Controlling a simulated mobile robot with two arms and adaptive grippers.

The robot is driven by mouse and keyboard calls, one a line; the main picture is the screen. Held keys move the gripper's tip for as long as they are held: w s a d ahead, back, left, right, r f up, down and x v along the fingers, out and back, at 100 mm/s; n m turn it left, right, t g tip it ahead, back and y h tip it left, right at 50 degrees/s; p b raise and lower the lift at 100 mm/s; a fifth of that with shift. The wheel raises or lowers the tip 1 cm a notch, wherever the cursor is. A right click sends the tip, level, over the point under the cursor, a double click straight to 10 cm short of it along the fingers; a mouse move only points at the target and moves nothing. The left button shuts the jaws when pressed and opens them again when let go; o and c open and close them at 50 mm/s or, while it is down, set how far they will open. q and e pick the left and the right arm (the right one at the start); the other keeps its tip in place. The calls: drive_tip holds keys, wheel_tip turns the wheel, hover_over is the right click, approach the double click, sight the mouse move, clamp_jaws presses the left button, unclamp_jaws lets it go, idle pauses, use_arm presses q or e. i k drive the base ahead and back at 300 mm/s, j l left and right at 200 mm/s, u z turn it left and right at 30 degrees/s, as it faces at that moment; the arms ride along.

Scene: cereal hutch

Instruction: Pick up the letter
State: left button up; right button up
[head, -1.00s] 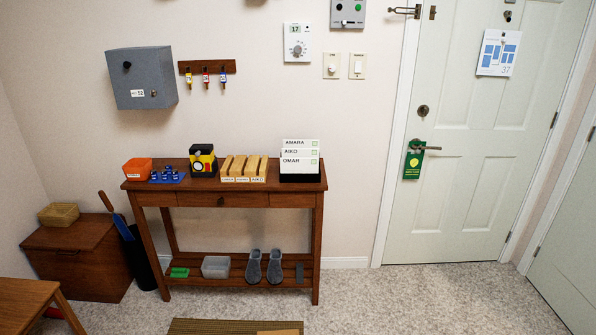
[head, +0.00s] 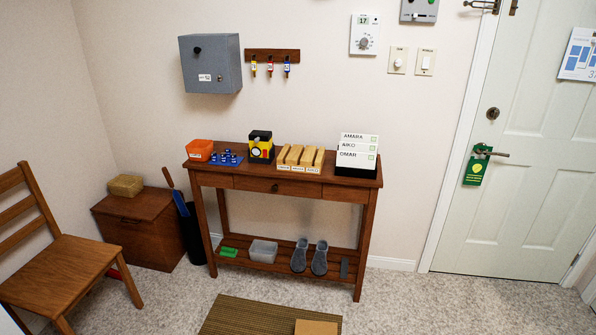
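A flat tan rectangle (head: 316,327), possibly the letter, lies on the brown doormat (head: 245,316) at the bottom edge of the head view. The frame cuts off its near side, and no writing on it can be made out. Cards named AMARA, AIKO and OMAR (head: 358,148) stand in a black holder at the right end of the console table (head: 275,186). Neither of my grippers is in view.
The table also holds wooden blocks, an orange bin (head: 199,149) and a yellow-black box (head: 261,147). Grey slippers (head: 310,258) sit on its lower shelf. A wooden chair (head: 75,265) and chest (head: 140,228) stand left. Carpet is clear at right.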

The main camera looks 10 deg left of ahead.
sight(344, 159)
drive_tip(key=u, duration=0.25)
drive_tip(key=i+l+u, duration=0.2)
drive_tip(key=u, duration=0.15)
drive_tip(key=i+l+u, duration=0.15)
drive_tip(key=u, duration=0.2)
drive_tip(key=i+l+u, duration=0.15)
drive_tip(key=l+u, duration=0.2)
